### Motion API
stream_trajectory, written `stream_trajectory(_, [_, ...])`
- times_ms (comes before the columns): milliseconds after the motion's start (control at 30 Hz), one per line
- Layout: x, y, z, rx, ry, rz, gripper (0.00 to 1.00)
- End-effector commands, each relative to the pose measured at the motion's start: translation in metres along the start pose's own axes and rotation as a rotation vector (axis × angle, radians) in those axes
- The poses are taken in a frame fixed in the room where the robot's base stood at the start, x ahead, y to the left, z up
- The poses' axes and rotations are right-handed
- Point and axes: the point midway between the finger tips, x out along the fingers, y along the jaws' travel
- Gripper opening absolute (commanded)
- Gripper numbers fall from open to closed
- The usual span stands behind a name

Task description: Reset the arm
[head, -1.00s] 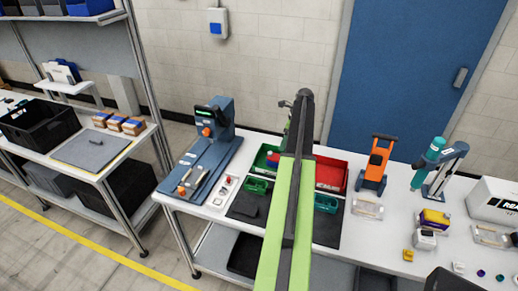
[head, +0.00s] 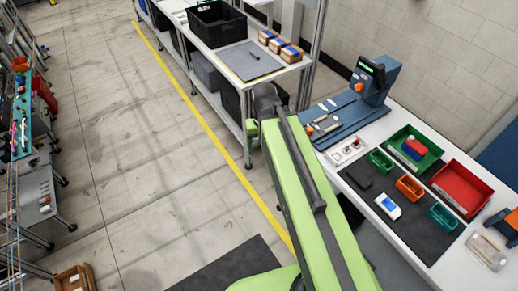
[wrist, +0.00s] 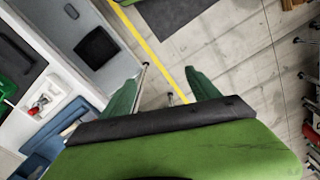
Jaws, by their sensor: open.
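My gripper (wrist: 163,88) shows in the wrist view with its two green fingers spread apart and nothing between them. Beyond the fingers are the floor and the edge of the white workbench. In the head view my lime-green arm reaches up from the bottom middle, over the floor in front of the workbench (head: 436,255). Its far end is near the corner of the shelf table, and the fingers are mostly hidden there.
A blue fixture (head: 352,112), a green bin (head: 428,160), a red bin (head: 455,195), an orange tray (head: 409,187) and a blue-and-white item (head: 388,206) stand on the workbench. A black crate (head: 216,28) is on the shelf table. Floor at left is open.

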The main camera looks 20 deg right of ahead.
Motion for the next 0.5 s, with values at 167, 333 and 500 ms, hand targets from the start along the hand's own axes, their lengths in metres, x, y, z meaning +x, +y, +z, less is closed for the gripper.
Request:
stream_trajectory(167, [0.000,-0.019,0.010,-0.101,-0.001,0.010,0.70])
stream_trajectory(333, [0.000,-0.018,0.009,-0.096,-0.001,0.009,0.70])
stream_trajectory(500, [0.032,-0.018,0.009,-0.094,-0.001,0.008,0.70])
